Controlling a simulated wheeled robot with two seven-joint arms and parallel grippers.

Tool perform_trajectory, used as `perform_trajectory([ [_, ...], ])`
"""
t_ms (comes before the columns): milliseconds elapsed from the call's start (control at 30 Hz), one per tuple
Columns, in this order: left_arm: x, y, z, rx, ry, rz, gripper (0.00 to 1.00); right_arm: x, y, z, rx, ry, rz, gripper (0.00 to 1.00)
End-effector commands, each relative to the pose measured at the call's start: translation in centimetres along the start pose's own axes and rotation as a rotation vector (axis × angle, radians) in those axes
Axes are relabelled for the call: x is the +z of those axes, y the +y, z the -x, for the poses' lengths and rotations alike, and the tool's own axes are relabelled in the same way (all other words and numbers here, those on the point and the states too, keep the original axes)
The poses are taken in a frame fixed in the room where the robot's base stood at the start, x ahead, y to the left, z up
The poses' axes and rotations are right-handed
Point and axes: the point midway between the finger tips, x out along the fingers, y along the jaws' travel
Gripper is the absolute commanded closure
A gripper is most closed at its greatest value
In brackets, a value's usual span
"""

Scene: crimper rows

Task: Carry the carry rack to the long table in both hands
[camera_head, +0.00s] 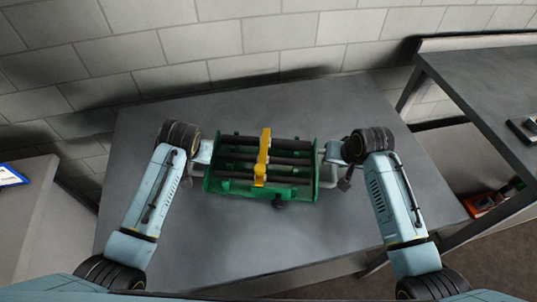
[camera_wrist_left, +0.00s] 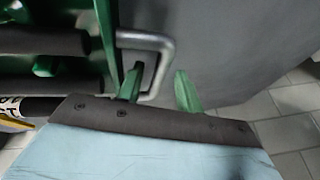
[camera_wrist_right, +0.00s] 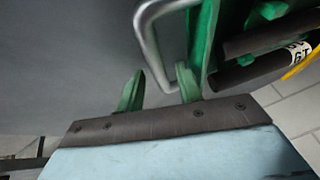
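The carry rack (camera_head: 232,188) is a green frame with dark bars and a yellow piece across its middle. It sits on a grey table, with a metal loop handle at each end. My left gripper (camera_wrist_left: 158,88) is open at the rack's left handle (camera_wrist_left: 168,50); the handle's bar lies between the spread green fingers. My right gripper (camera_wrist_right: 160,88) is open at the right handle (camera_wrist_right: 150,40), whose bar also lies between its fingers. Neither gripper looks closed on metal. In the head view the wrists partly hide both fingertips. The long table (camera_head: 480,85) seems to be the one at right.
The grey table (camera_head: 240,235) under the rack has bare surface in front. A dark object (camera_head: 522,130) lies on the right table, and a red item (camera_head: 482,205) is low beneath it. A light surface with a blue item (camera_head: 10,176) is at left. A block wall stands behind.

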Motion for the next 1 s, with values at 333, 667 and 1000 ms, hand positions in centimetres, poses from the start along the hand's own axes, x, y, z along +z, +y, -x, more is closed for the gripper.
perform_trajectory([
  [333,0.0,0.0,5.7,0.000,0.005,0.000,0.64,0.0,0.0,0.0,-0.001,0.000,0.000,0.64],
  [667,0.0,0.0,10.9,0.000,0.002,-0.001,0.64,0.0,0.0,0.0,-0.001,0.000,0.000,0.64],
  [1000,0.0,0.0,11.7,-0.001,0.000,0.000,0.64,-0.1,0.0,2.5,-0.001,0.003,0.000,0.64],
])
